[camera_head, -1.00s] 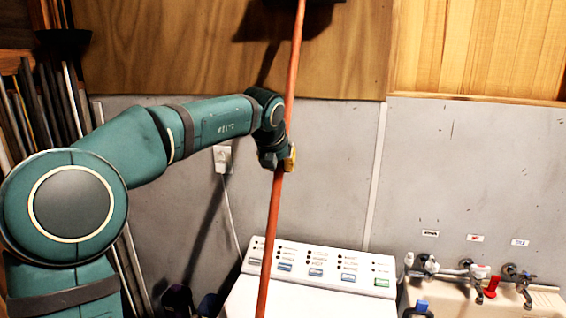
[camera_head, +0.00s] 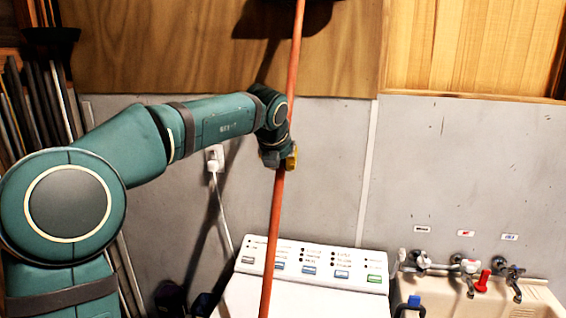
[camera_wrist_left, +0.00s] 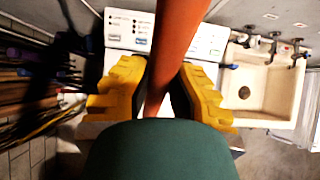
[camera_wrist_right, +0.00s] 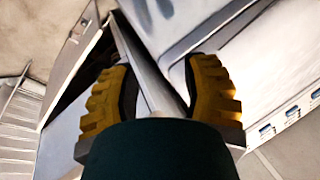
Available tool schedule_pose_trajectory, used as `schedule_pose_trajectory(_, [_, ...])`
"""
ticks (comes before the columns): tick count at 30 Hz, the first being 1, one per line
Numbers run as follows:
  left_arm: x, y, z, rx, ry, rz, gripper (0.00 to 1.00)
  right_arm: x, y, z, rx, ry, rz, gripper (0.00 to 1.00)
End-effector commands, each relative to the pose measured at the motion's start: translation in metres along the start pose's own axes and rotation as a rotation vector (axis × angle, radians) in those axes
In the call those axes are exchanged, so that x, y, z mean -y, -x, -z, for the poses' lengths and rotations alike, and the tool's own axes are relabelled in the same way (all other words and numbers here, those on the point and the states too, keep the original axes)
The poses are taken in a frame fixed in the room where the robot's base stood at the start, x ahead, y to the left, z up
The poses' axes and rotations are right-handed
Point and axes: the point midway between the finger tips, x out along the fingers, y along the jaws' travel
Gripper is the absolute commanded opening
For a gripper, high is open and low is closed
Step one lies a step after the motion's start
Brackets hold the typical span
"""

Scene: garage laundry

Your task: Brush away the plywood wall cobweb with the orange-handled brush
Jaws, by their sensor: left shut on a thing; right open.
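The brush's orange handle (camera_head: 290,95) runs as a long, nearly upright pole through the head view, leaning slightly right at the top. A dark shape at the top edge, partly cut off, looks like the brush head (camera_head: 326,2). My left gripper (camera_head: 280,158) is shut around the handle, which also fills the middle of the left wrist view (camera_wrist_left: 180,40). The plywood wall (camera_head: 170,45) is behind the pole and carries a dark shadow. I cannot make out the cobweb. My right gripper (camera_wrist_right: 160,92) is open, seen only in the right wrist view.
A white washing machine (camera_head: 312,265) stands below the handle. A sink (camera_head: 450,302) with several taps is at the right. Several long tools (camera_head: 45,100) lean at the far left. A wall socket with a plug (camera_head: 213,158) sits behind my left arm. The grey wall is otherwise mostly bare.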

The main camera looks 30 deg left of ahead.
Motion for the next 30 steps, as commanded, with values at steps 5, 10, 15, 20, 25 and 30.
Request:
schedule_pose_trajectory(5, [-0.008, 0.001, 0.000, 0.002, 0.004, 0.000, 0.00, 0.000, 0.000, 0.000, 0.000, 0.000, 0.000, 0.47])
schedule_pose_trajectory(10, [-0.008, 0.001, 0.000, 0.002, 0.003, 0.000, 0.00, 0.000, 0.000, 0.000, 0.000, 0.000, 0.000, 0.47])
schedule_pose_trajectory(15, [-0.008, 0.002, 0.001, 0.003, 0.002, 0.000, 0.00, 0.000, 0.000, 0.000, 0.000, 0.000, 0.000, 0.47])
schedule_pose_trajectory(20, [-0.008, 0.008, 0.008, 0.004, 0.002, -0.001, 0.00, -0.001, -0.002, 0.000, 0.000, 0.000, 0.000, 0.47])
schedule_pose_trajectory(25, [-0.008, 0.011, 0.012, 0.003, 0.002, 0.000, 0.00, -0.001, -0.003, 0.000, 0.000, 0.000, 0.000, 0.47])
schedule_pose_trajectory(30, [-0.008, 0.011, 0.012, 0.003, 0.002, 0.000, 0.00, -0.001, -0.003, 0.000, 0.000, 0.000, 0.000, 0.47])
